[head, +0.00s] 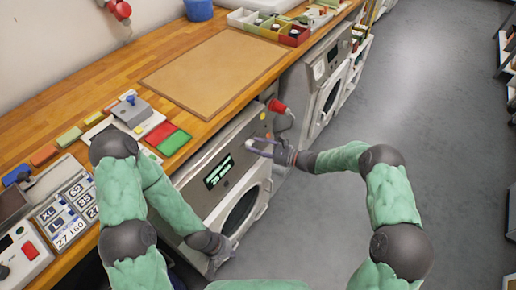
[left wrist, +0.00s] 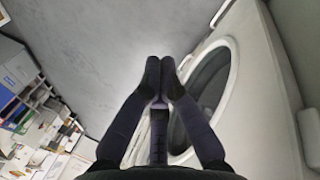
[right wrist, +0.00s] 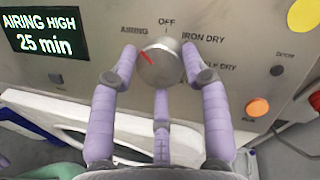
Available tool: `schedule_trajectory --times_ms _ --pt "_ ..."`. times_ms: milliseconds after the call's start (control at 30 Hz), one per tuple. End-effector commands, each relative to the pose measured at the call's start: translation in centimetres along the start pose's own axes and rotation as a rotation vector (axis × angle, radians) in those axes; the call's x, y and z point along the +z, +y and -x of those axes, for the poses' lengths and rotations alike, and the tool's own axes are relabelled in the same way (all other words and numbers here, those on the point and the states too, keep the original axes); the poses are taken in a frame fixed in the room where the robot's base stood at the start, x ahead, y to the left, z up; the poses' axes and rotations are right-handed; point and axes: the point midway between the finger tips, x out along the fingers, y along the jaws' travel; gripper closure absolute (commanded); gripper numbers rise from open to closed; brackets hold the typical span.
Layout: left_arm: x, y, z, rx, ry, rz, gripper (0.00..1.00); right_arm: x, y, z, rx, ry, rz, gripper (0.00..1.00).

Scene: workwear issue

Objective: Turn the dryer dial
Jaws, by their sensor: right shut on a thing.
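The dryer (head: 198,180) stands under the counter with its control panel facing the aisle. In the right wrist view, the round silver dial (right wrist: 159,63) has a red mark pointing up and left, toward the AIRING label. OFF is above it and IRON DRY to its right. The display (right wrist: 44,31) reads "AIRING HIGH 25 min". My right gripper (right wrist: 160,60) has its fingers on both sides of the dial, shut on it; it also shows in the head view (head: 256,147). My left gripper (left wrist: 159,80) is empty, fingertips together, low by the dryer's round door (left wrist: 206,85).
An orange button (right wrist: 257,107) and a small grey button (right wrist: 277,70) are right of the dial. A red object (head: 277,106) sticks out past the panel's far end. A second machine (head: 322,75) stands beyond. The grey floor (head: 420,110) is clear.

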Motion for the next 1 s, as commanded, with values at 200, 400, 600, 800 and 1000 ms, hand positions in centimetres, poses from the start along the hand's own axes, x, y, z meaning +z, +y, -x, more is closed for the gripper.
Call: schedule_trajectory --times_ms 200,400,600,800,1000 --pt "0.0 0.0 0.0 0.000 0.000 0.000 1.00 0.0 -0.5 0.1 -0.007 0.003 0.008 0.86" --pt "0.0 0.0 0.0 0.000 0.000 0.000 1.00 0.0 -0.5 0.1 -0.007 0.002 0.007 0.32" --pt "0.0 0.0 0.0 0.000 0.000 0.000 1.00 0.0 -0.3 0.0 -0.004 0.001 0.004 0.32" --pt "0.0 0.0 0.0 0.000 0.000 0.000 1.00 0.0 -0.2 0.5 -0.003 0.001 0.003 0.32" --pt "0.0 0.0 0.0 0.000 0.000 0.000 1.00 0.0 -0.3 3.3 -0.006 0.003 0.002 0.32"
